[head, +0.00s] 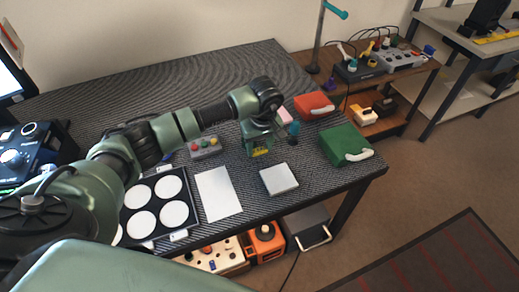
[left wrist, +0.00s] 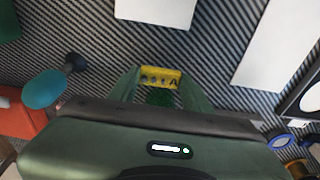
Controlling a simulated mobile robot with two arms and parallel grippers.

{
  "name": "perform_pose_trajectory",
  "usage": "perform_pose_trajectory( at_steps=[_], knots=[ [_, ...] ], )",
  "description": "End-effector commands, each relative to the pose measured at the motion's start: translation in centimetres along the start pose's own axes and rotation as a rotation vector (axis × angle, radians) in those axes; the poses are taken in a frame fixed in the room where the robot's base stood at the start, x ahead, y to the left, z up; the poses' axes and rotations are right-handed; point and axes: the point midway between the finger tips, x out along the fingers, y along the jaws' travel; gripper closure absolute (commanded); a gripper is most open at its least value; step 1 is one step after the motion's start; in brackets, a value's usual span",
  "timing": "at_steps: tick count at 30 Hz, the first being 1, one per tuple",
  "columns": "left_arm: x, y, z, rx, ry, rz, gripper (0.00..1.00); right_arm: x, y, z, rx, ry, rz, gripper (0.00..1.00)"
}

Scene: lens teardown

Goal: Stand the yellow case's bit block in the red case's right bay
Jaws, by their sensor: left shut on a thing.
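My left gripper (head: 259,151) is over the striped table and shut on a small yellow block (head: 261,152) with dark marks along its face. In the left wrist view the yellow block (left wrist: 160,77) sits between the fingertips of the left gripper (left wrist: 160,84). I cannot tell for certain whether it is the bit block. The red case (head: 314,106) with a pale handle lies at the table's right back, to the right of the gripper; its bays are not visible. It shows partly at the left wrist view's left edge (left wrist: 22,122). No yellow case is clearly visible. My right gripper is not in view.
A green case (head: 345,143) lies at the right table edge. A teal-headed object (head: 293,128) stands between gripper and red case.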

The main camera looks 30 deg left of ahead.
Motion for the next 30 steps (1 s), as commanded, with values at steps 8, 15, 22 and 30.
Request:
perform_pose_trajectory(
  at_steps=[8, 15, 22, 30],
  knots=[
    [2.0, 0.0, 0.3, 0.0, 0.001, 0.0, 0.92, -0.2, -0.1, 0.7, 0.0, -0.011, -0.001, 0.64],
    [2.5, 0.0, 0.4, 0.0, 0.001, 0.0, 0.92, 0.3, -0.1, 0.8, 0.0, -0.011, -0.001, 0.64],
    [2.4, 0.0, 0.4, 0.0, 0.0, 0.0, 0.3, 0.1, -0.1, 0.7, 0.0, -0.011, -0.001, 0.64],
    [1.9, 0.0, 0.3, 0.0, 0.0, 0.0, 0.3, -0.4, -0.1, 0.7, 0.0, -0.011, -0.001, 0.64]
  ],
)
